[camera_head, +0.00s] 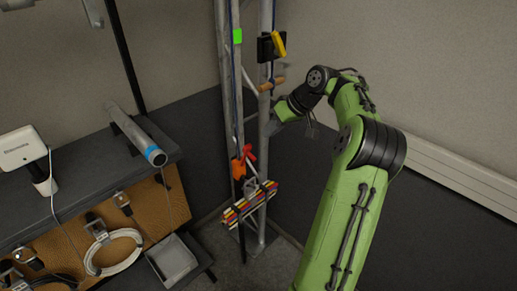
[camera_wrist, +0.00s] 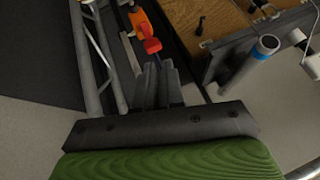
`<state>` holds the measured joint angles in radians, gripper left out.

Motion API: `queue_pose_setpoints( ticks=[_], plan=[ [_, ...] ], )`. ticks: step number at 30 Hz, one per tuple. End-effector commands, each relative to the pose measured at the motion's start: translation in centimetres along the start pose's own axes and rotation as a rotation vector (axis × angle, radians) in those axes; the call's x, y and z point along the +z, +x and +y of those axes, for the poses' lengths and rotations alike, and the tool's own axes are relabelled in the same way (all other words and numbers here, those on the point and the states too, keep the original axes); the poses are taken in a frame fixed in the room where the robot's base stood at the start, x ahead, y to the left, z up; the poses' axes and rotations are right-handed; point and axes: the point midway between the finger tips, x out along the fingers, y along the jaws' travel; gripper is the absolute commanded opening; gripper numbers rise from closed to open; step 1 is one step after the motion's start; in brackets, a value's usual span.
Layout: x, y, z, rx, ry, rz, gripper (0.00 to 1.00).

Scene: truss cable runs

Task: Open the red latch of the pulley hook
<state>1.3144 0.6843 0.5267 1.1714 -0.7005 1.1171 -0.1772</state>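The pulley hook has an orange body (camera_head: 238,167) and a red latch (camera_head: 250,153), and hangs at the truss tower above a bundle of coloured bars. In the wrist view the orange body (camera_wrist: 143,24) and red latch (camera_wrist: 152,46) appear just beyond my fingertips. My gripper (camera_wrist: 158,65) has its two grey fingers close together, with nothing visible between them. The fingertips point at the red latch, and a gap to it cannot be judged. In the head view my gripper (camera_head: 269,128) is beside the truss, above and right of the latch; its fingers are hard to make out.
The metal truss (camera_head: 224,80) stands upright around the hook line. A yellow-handled black clamp (camera_head: 272,46) and an orange-brown handle (camera_head: 271,84) are on it higher up. A dark workbench (camera_head: 85,160) with a pipe (camera_head: 137,135) stands at left. The floor at right is clear.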

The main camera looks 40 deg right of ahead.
Motion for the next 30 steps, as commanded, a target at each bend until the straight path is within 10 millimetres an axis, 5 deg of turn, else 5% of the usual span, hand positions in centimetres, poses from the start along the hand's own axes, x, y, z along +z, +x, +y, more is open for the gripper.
queue_pose_setpoints(
  ticks=[1, 6, 10, 15, 20, 30],
  plan=[
    [4.1, 5.4, 1.4, -0.085, 0.069, 0.066, 0.0],
    [9.8, 12.0, 0.8, -0.396, 0.363, 0.393, 0.0],
    [12.8, 12.6, 0.9, -0.635, 0.668, 0.688, 0.0],
    [15.3, 10.4, 2.6, -0.837, 0.98, 0.966, 0.0],
    [15.3, 9.3, 3.0, -0.881, 1.053, 1.028, 0.0],
    [8.8, 11.1, 2.2, -0.878, 1.044, 1.022, 0.0]
  ],
)
